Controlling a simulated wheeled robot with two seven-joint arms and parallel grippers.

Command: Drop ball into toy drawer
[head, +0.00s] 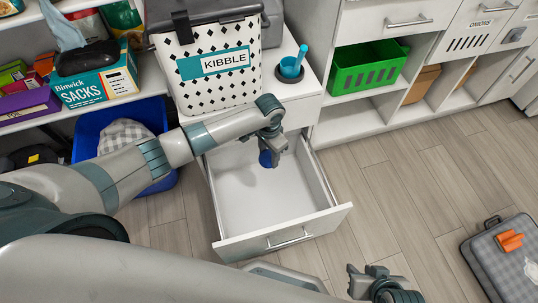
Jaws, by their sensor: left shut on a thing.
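A dark blue ball (265,159) is held in my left gripper (269,154), which is shut on it. The gripper hangs over the back part of the open drawer (279,238). The drawer is pulled out of the white cabinet, and its visible floor is bare. My fingers hide part of the ball. My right gripper (376,274) is low at the bottom edge, in front of the drawer and over the floor. I cannot tell how far its fingers are apart.
A kibble bin (215,85) and a cup with a blue scoop (290,67) stand on the cabinet top. A blue bin (88,138) is left of the drawer. A green basket (367,68) sits on a shelf. A grey case (507,262) lies at right. Floor between is clear.

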